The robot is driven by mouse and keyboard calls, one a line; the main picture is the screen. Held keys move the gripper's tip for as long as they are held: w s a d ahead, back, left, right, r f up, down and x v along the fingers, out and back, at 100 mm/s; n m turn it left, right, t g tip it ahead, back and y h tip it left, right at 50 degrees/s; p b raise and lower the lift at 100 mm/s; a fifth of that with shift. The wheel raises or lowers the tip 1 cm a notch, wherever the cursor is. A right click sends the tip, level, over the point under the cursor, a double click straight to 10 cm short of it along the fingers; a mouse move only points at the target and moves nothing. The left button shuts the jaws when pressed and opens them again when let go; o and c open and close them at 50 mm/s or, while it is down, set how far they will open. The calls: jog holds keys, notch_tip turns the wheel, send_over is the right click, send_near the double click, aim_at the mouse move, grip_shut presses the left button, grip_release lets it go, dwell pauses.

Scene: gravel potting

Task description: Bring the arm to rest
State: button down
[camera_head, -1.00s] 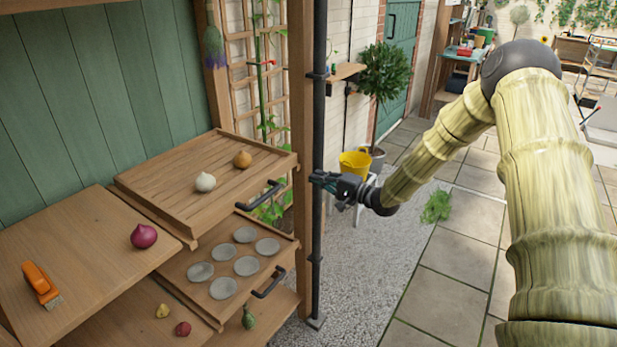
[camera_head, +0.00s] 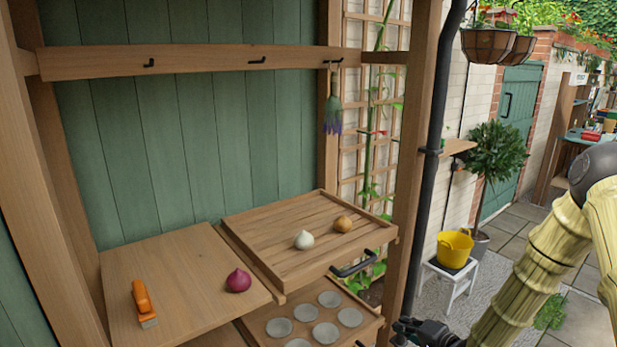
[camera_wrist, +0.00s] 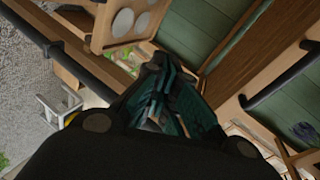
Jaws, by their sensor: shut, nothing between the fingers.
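My gripper (camera_head: 428,330) is at the bottom edge of the head view, at the end of my bamboo-patterned arm. It is in front of and to the right of the wooden potting bench, near the dark pipe. The wrist view shows its dark, teal-edged fingers (camera_wrist: 165,95) shut with nothing between them. It appears clear of the bench and holds nothing.
A slatted tray (camera_head: 285,265) bears a white bulb (camera_head: 304,239) and a tan bulb (camera_head: 343,224). A red onion (camera_head: 239,281) and an orange-handled tool (camera_head: 142,300) lie on the worktop. A dark pipe (camera_head: 430,150) stands beside a post. A yellow bucket (camera_head: 454,249) sits on a white stool (camera_head: 452,275).

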jog(key=s+a+f+n+g+h, duration=0.2)
jog(key=s+a+f+g, duration=0.15)
jog(key=s+f, duration=0.75)
jog(key=s+a+f+n+g+h, duration=0.1)
jog(key=s+f+n+g+h, duration=0.1)
jog(key=s, duration=1.5)
jog(key=s+f+n+g+h, duration=0.2)
jog(key=s+f+n+g, duration=0.3)
jog(key=s, duration=1.3)
notch_tip(320, 180, down, 2)
jog(key=shift+a+f+g+h, duration=0.1)
jog(key=shift+a+g+h, duration=0.3)
jog(key=shift+g, duration=0.25)
